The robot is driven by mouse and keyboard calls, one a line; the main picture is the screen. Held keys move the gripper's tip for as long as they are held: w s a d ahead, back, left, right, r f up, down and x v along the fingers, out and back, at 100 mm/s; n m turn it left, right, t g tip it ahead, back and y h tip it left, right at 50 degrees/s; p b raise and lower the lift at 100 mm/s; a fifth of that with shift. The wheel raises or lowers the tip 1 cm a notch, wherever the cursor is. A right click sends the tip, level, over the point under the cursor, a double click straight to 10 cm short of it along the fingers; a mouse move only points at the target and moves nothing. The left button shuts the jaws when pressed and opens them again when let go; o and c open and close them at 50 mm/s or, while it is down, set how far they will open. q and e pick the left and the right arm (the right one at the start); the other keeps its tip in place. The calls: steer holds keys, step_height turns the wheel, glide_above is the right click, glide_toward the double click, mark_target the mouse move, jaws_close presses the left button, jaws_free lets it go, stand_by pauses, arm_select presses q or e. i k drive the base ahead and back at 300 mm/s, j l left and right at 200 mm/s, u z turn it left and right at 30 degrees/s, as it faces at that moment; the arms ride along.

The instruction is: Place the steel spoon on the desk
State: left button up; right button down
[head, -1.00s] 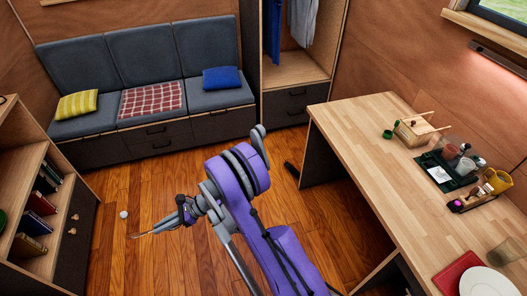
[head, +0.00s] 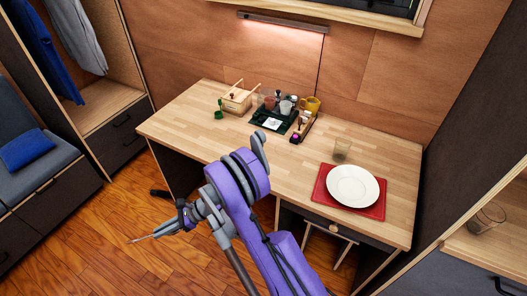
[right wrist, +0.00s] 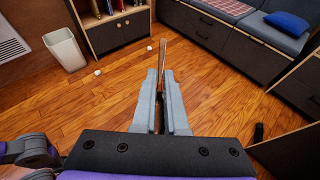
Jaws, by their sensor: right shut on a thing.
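The wooden desk (head: 205,135) stands against the wall in the head view, with a bare stretch of top at its left and front. My right gripper (head: 158,234) is low over the floor, left of the desk and in front of it. It is shut on the thin steel spoon (head: 138,239), which sticks out to the left. In the right wrist view the spoon (right wrist: 162,58) points forward from between the fingers, over the floor. The part between the fingers is hidden. My left gripper is not in view.
A red mat (head: 324,201) with a white plate (head: 352,184) lies on the desk's right part, near a glass (head: 341,149). A wooden box (head: 237,101) and a dark green tray (head: 270,124) are at the back. A dark object (head: 159,193) lies on the floor by the desk.

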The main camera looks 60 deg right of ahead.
mark_target(377, 158)
steer(key=z, duration=1.5)
